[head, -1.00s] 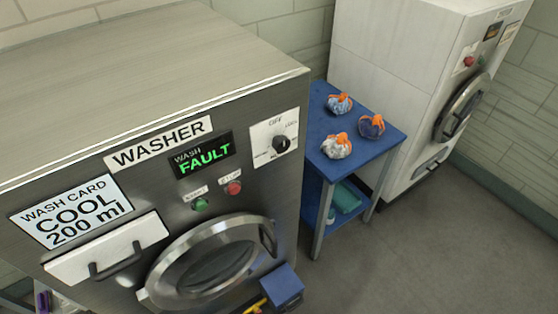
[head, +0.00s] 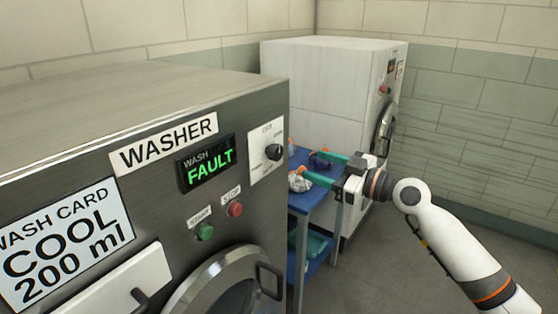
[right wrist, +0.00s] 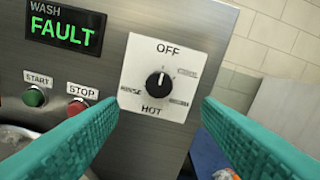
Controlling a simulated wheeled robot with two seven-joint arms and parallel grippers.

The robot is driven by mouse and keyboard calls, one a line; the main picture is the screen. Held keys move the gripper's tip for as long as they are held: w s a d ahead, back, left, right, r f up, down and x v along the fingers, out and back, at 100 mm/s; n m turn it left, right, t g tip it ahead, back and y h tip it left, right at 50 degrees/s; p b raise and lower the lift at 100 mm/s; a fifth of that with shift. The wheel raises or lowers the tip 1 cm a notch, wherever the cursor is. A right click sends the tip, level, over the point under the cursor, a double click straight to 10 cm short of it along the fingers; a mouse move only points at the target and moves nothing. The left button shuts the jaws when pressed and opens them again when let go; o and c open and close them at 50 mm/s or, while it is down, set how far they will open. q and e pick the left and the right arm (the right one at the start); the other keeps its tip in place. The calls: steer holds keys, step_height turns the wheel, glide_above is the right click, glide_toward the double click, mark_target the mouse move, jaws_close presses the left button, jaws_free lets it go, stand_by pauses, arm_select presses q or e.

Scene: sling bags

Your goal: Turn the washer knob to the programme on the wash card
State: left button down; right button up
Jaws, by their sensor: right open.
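The washer knob (head: 272,152) is a round black dial on a white plate at the upper right of the washer front. In the right wrist view the knob (right wrist: 156,85) has its white mark pointing up, near OFF; HOT is at the bottom, and the side labels are too small to read surely. The wash card (head: 62,245) reads COOL 200 ml. My right gripper (head: 312,166) is open and empty, to the right of the knob and apart from it. In its wrist view, its teal fingers lie either side of the knob plate. My left gripper is not in view.
The washer display (head: 207,162) reads WASH FAULT. A green start button (head: 205,232) and red stop button (head: 235,210) sit below it. A blue table (head: 308,199) with bags (head: 298,182) stands beside the washer, with a white machine (head: 320,90) behind.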

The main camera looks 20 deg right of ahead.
mark_target(279, 154)
steer(key=p+x, duration=0.1)
steer(key=x, duration=0.3)
steer(key=p+x, duration=0.2)
steer(key=x, duration=0.3)
steer(key=shift+w+a+r, duration=0.1)
steer(key=shift+a+r, duration=0.1)
steer(key=shift+a, duration=0.05)
steer(key=shift+w+a+f, duration=0.2)
steer(key=shift+w+a, duration=0.1)
steer(key=shift+w, duration=0.1)
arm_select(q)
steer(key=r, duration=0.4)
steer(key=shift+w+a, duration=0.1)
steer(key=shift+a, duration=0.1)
arm_select(e)
steer(key=c, duration=1)
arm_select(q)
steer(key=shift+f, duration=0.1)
